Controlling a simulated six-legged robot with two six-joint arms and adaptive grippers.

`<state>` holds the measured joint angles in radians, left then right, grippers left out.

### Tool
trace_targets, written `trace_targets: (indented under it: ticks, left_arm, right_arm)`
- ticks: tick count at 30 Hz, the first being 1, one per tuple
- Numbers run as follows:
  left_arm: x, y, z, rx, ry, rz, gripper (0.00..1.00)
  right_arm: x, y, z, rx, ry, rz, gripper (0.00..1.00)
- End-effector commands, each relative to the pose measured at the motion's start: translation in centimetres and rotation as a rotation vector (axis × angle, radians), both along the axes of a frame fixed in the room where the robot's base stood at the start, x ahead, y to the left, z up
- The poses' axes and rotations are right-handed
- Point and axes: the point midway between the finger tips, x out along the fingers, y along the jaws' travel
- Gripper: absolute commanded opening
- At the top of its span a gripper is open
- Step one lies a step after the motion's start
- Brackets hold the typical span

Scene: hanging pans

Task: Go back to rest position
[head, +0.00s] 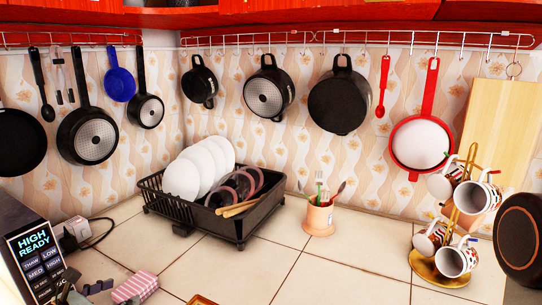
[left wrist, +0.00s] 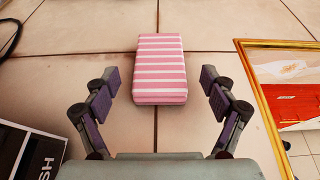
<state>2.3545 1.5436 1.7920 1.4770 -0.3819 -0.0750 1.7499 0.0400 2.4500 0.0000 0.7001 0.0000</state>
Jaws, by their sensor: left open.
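My left gripper (head: 92,290) shows at the bottom left of the head view. In the left wrist view my left gripper (left wrist: 158,100) is open, its two purple-padded fingers spread apart with nothing held between them. A pink and white striped block (left wrist: 160,68) lies on the tiles just beyond the fingertips. The same striped block (head: 136,287) is to the right of the gripper in the head view. My right gripper is not in view.
Pans hang from rails, among them a black pan (head: 340,98) and a red pan (head: 420,142). A dish rack (head: 238,225), utensil cup (head: 319,217) and mug stand (head: 440,268) stand on the counter. A dark pan (head: 520,238) is at the right edge. A gold-framed item (left wrist: 262,90) lies right of the block.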

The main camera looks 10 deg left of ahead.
Motion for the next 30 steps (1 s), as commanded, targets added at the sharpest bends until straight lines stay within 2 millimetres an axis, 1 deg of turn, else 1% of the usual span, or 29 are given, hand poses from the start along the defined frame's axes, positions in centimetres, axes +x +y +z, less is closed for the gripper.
trace_targets:
  ticks: [1, 6, 20, 25, 30]
  left_arm:
    - [0.3, -0.1, -0.3, 0.0, -0.001, -0.001, 0.84]
    - [0.8, -0.2, -0.4, 0.001, 0.0, -0.001, 0.84]
    - [0.9, -0.3, -0.3, 0.0, 0.0, 0.0, 0.84]
    - [0.5, -0.1, 0.0, -0.001, 0.0, 0.0, 0.84]
    - [-0.4, 0.1, 0.5, -0.001, 0.001, 0.002, 0.84]
  right_arm:
    - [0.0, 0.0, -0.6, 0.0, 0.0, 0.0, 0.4]
    - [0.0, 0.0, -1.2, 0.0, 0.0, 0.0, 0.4]
    - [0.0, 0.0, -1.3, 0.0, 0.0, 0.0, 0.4]
    - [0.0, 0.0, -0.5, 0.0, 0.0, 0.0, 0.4]
    - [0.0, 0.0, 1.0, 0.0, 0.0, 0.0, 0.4]
